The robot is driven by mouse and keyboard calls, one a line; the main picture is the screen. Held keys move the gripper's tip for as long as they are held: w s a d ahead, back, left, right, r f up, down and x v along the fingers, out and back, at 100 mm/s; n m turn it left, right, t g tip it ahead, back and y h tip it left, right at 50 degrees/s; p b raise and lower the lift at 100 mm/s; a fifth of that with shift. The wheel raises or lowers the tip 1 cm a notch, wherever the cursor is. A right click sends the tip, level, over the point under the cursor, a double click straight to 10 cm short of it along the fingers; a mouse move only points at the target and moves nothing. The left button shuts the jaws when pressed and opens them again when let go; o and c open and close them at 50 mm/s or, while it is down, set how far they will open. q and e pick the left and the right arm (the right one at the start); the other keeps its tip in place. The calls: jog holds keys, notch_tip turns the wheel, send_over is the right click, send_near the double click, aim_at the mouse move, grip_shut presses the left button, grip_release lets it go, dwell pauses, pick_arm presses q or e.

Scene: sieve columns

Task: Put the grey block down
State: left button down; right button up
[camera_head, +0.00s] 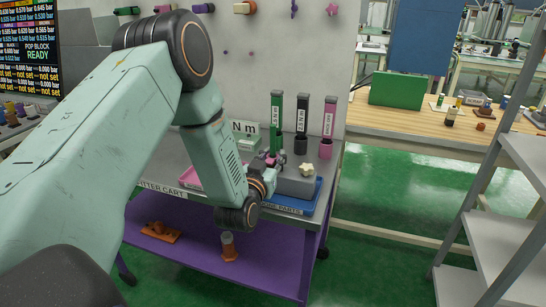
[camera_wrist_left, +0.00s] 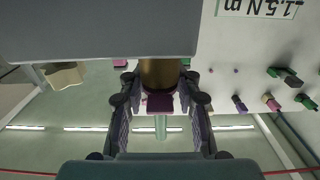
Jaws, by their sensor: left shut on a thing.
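The grey block (camera_head: 297,181) is at the right end of my left gripper (camera_head: 266,163), over the blue tray (camera_head: 288,206) on the purple cart. I cannot tell whether it touches the tray. In the left wrist view the grey block (camera_wrist_left: 100,30) fills the top. A brass-coloured cylinder (camera_wrist_left: 160,73) with a dark red end sticks out from it between the fingers of my left gripper (camera_wrist_left: 160,103), which is shut on this part. A cream star-shaped knob (camera_head: 306,169) shows at the block's front. My right gripper is not in view.
A pink tray (camera_head: 189,178) lies left, partly behind my arm. An orange-based part (camera_head: 229,247) stands on the lower shelf. A metal rack (camera_head: 500,180) is at right.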

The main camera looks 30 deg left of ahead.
pick_arm(q)
jog(key=c, duration=1.4)
grip_release()
jog(key=shift+f, duration=0.15)
jog(key=shift+c, duration=0.2)
jog(key=o, duration=0.4)
jog(key=shift+w+a+f, duration=0.1)
jog(key=shift+w, duration=0.15)
jog(key=shift+o, duration=0.5)
jog(key=shift+s, duration=0.2)
jog(key=shift+w+r, duration=0.15)
jog(key=shift+r, duration=0.2)
jog(key=p+v, duration=0.2)
jog(key=v, duration=1)
jog(key=s+d+f+m+g+h, duration=0.1)
jog(key=s+d+f+g+h, duration=0.3)
jog(key=f, duration=0.7)
jog(key=s+d+f+g, duration=0.2)
jog(key=s+f+g, duration=0.2)
jog(key=s, duration=0.4)
jog(key=s+d+f+g, duration=0.2)
jog(key=s+f+g, duration=0.2)
jog(key=s, duration=0.5)
jog(key=s+d+f+m+g, duration=0.1)
jog(key=s+d+f+g, duration=0.2)
jog(key=s, duration=0.6)
notch_tip(320, 180, down, 2)
jog(key=g, duration=0.2)
jog(key=shift+g, duration=0.3)
